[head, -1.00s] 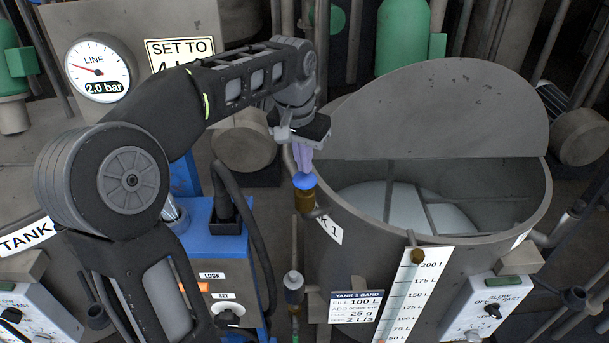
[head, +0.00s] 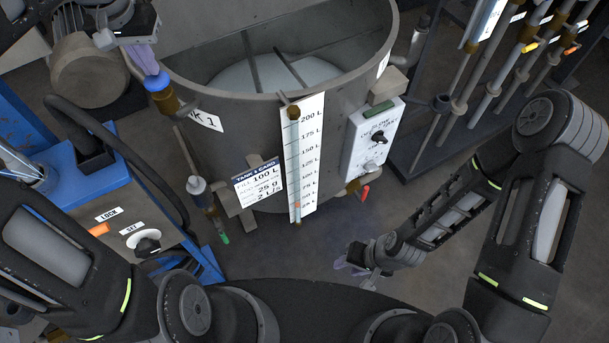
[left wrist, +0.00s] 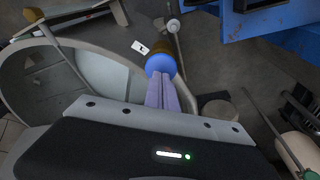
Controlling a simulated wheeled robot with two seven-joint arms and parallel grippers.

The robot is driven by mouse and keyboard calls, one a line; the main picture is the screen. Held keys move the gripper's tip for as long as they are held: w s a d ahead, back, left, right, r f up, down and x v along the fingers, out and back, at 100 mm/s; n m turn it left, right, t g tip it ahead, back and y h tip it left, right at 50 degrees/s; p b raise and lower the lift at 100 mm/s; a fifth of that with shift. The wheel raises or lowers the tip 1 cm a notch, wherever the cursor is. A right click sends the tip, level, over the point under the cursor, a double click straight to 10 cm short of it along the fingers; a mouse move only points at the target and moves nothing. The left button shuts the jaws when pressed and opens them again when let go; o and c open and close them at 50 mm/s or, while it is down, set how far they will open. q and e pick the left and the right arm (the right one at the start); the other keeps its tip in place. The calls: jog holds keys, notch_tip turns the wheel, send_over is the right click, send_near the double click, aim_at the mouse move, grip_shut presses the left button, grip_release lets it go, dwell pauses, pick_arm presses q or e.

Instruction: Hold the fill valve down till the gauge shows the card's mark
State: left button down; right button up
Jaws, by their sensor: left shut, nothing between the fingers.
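The fill valve, a blue cap on a brass fitting (head: 160,88), stands at the left rim of the tank (head: 240,100). My left gripper (head: 148,66) is shut and empty, its fingertips at the top of the blue cap. The left wrist view shows the fingers (left wrist: 166,92) meeting the cap (left wrist: 160,66); how far it is pressed is unclear. The tank card (head: 258,184) reads FILL 100 L. The gauge (head: 303,155) is a tall scale marked up to 200 L, with a reddish mark low down; its exact level is unclear. My right gripper (head: 357,266) hangs low, away from the tank.
A white control box (head: 370,140) with a black knob is on the tank's right side. Pipes with coloured handles (head: 527,47) stand at the right. Floor shows between them.

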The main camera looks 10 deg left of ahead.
pick_arm(q)
jog(key=shift+f+b, duration=0.8)
jog(key=shift+f, duration=0.5)
dwell(2.4)
dwell(2.2)
notch_tip(320, 180, up, 3)
jog(key=p, duration=0.2)
jog(key=shift+s+p, duration=0.1)
jog(key=shift+p, duration=0.2)
jog(key=shift+r, duration=0.15)
notch_tip(320, 180, up, 4)
jog(key=p, duration=0.3)
jog(key=shift+p, duration=0.3)
